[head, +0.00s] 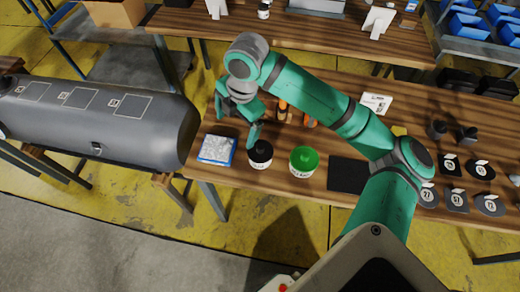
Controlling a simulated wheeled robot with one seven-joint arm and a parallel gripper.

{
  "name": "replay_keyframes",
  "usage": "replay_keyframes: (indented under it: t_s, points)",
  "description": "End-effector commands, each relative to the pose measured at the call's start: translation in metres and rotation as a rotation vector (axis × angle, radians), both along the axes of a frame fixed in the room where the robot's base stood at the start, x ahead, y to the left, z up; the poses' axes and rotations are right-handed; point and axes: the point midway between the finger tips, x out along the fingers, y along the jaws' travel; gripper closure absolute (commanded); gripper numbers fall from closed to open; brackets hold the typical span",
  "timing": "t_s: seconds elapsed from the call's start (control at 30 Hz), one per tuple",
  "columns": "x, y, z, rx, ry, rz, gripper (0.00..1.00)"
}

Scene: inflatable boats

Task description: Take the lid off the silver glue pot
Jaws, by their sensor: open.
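A pot with a black lid (260,149) stands near the front edge of the workbench; its low body looks pale with dark print, and I cannot tell whether it is silver. A second pot with a green lid (304,158) and a pale, printed body stands just right of it. Both lids appear to be on. My gripper (238,126) is open and empty above the bench, up and left of the black-lidded pot. One finger hangs close behind that pot in the picture; I cannot tell whether it touches.
A blue-edged tray (217,149) lies left of the pots. Orange-handled tools (282,112) stand behind them, partly hidden by my arm. A black mat (347,175) and numbered dark patches (456,200) lie to the right. A grey inflatable tube (95,125) rests at left.

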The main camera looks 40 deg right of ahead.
Motion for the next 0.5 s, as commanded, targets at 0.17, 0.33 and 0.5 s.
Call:
replay_keyframes:
  t_s: [0.17, 0.33, 0.5]
  points:
    - [-0.037, -0.042, 0.005, -0.087, 0.118, 0.002, 0.09]
    - [-0.048, -0.053, -0.003, -0.107, 0.154, 0.002, 0.09]
    - [-0.048, -0.052, -0.029, -0.105, 0.154, 0.004, 0.09]
